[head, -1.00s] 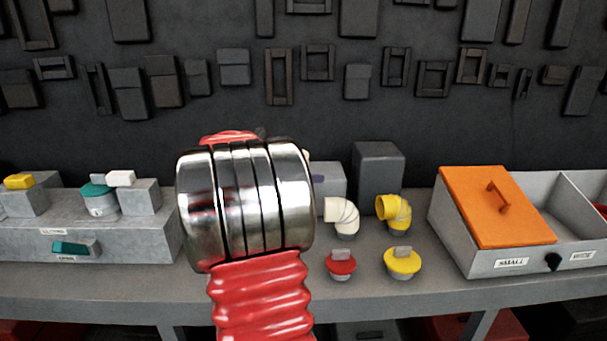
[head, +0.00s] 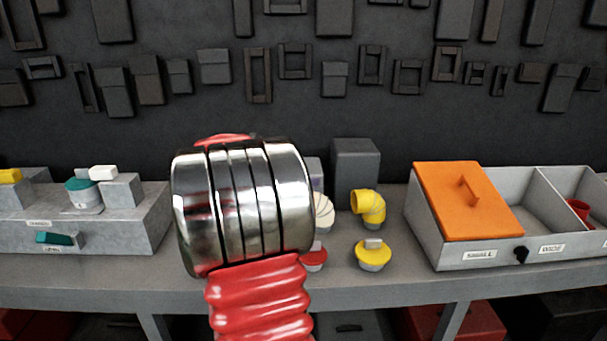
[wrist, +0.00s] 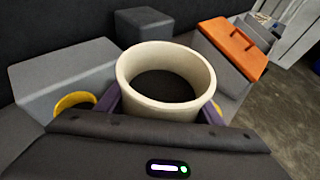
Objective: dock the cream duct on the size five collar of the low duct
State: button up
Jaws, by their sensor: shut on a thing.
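In the wrist view, my gripper (wrist: 160,106) has purple fingers on both sides of the cream duct (wrist: 128,84) and is shut on it. The duct's wide round mouth faces the camera, with a dark inside. In the head view my own arm hides the gripper and held duct. A cream elbow (head: 323,212) on the bench shows partly beside the arm; the yellow elbow (head: 369,206) stands to its right. I cannot make out the low duct's size five collar in either view.
An orange-lidded bin (head: 468,205) stands at the right. A dark block (head: 356,168) stands at the back. A yellow-capped piece (head: 373,252) and a red one (head: 314,260) sit in front. A grey labelled unit (head: 110,225) is at the left.

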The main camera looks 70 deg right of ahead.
jog(key=w+a+f+n+t, duration=0.4)
jog(key=w+a+f, duration=0.4)
jog(key=a, duration=1.1)
jog(key=w+a+f+n+t+y, duration=0.1)
jog(key=w+a+f+n+t, duration=0.3)
jog(key=a+f, duration=1.2)
jog(key=w+a+f+n+t+y, duration=0.1)
jog(key=w+a+f+n+t, duration=0.3)
jog(key=w+a+f, duration=0.7)
jog(key=a+f+t, duration=0.1)
jog(key=a, duration=1.1)
jog(key=shift+w+a, duration=0.25)
jog(key=shift+w, duration=0.15)
jog(key=shift+w, duration=0.15)
